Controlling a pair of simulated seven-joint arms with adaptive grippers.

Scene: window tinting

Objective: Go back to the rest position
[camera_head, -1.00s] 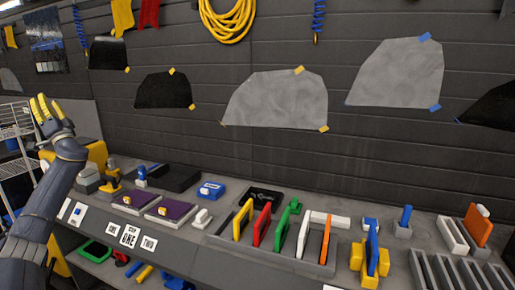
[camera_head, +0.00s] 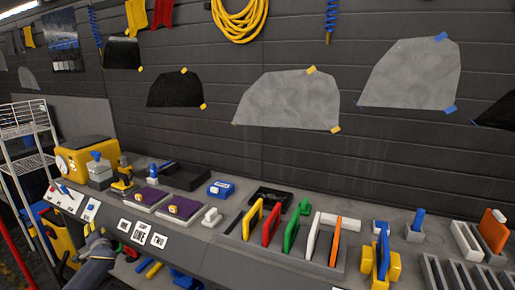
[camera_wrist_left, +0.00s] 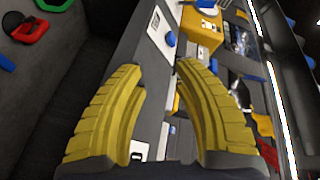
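My left gripper (camera_wrist_left: 160,68) shows two ribbed yellow fingers in the left wrist view. They are spread apart, with nothing held between them. In the head view, only a dark part of my left arm (camera_head: 93,268) shows clearly, low at the left in front of the bench's front edge. The fingers are hard to make out there. My right gripper is in neither view.
A grey bench (camera_head: 205,233) holds a yellow case (camera_head: 75,160), purple pads (camera_head: 150,198) and a rack of coloured tools (camera_head: 290,235). Tint film pieces (camera_head: 290,100) are taped to the wall. A wire shelf (camera_head: 25,130) stands at the left.

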